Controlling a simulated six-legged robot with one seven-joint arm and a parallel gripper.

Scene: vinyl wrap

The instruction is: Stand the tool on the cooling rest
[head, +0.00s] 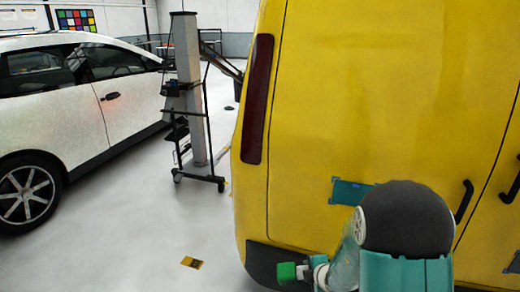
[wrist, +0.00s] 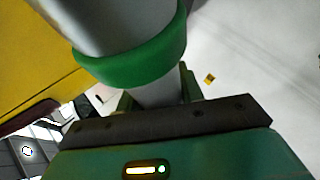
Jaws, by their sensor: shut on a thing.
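The tool shows in the wrist view as a thick grey cylinder with a green band (wrist: 140,65). It fills the upper middle of that view, close to the camera. My gripper (wrist: 158,92) is shut on the tool's narrower pale part just below the band, one finger on each side. In the head view my arm reaches low in front of the yellow van, and a small green piece (head: 287,272) shows at its end. I cannot tell whether that piece is the tool or my gripper. I cannot make out the cooling rest in either view.
The yellow van (head: 370,90) stands close on the right, with teal patches and black handles. A white car (head: 90,95) is at the left. A wheeled stand with a grey column (head: 188,90) is between them. A yellow floor marker (head: 191,262) lies on open pale floor.

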